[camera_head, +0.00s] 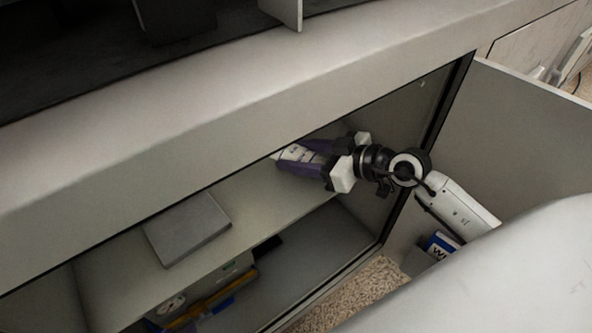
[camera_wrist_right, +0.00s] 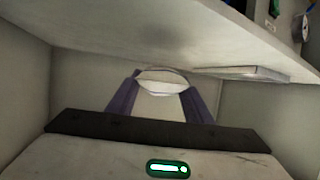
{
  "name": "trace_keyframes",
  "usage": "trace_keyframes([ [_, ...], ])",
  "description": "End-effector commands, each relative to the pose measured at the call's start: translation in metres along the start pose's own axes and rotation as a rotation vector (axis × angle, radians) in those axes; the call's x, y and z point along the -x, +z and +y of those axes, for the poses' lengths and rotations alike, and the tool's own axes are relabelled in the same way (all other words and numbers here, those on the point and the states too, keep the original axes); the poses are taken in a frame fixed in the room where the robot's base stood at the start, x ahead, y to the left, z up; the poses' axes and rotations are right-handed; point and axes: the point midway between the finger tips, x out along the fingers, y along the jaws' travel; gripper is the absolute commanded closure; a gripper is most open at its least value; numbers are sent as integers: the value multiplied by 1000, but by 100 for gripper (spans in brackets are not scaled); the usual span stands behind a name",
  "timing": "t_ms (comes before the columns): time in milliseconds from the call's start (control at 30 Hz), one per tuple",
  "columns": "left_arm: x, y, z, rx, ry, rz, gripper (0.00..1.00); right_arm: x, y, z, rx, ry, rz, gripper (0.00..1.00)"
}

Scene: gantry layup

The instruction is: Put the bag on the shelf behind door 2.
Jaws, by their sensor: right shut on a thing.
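A purple and white bag (camera_head: 302,160) is in my right gripper (camera_head: 345,162), inside the open cabinet. The gripper is shut on it. The bag is over or on the right part of the shelf (camera_head: 262,203); I cannot tell whether it touches the shelf. My left gripper is not in view.
A flat grey box (camera_head: 187,228) lies on the shelf to the left, with clear shelf between it and the bag. Under the shelf are a gauge (camera_head: 171,305) and yellow and blue things. A door-side bin (camera_head: 420,262) is close under my right arm.

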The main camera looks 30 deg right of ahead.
Motion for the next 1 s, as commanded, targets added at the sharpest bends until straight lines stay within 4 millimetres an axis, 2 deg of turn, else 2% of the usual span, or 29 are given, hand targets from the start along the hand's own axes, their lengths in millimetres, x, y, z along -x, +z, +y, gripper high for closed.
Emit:
trace_keyframes([
  [100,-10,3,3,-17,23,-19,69,-9,22,0,0,0,-3,78],
  [200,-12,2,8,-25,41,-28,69,-13,32,0,1,0,-2,78],
  [633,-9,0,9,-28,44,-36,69,-14,34,0,-4,1,-1,78],
  [667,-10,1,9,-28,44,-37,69,-14,34,0,-2,0,-1,49],
  [733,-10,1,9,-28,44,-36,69,-14,34,0,-1,0,-2,37],
  [1000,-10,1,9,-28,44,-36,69,-14,34,0,-1,0,-1,35],
])
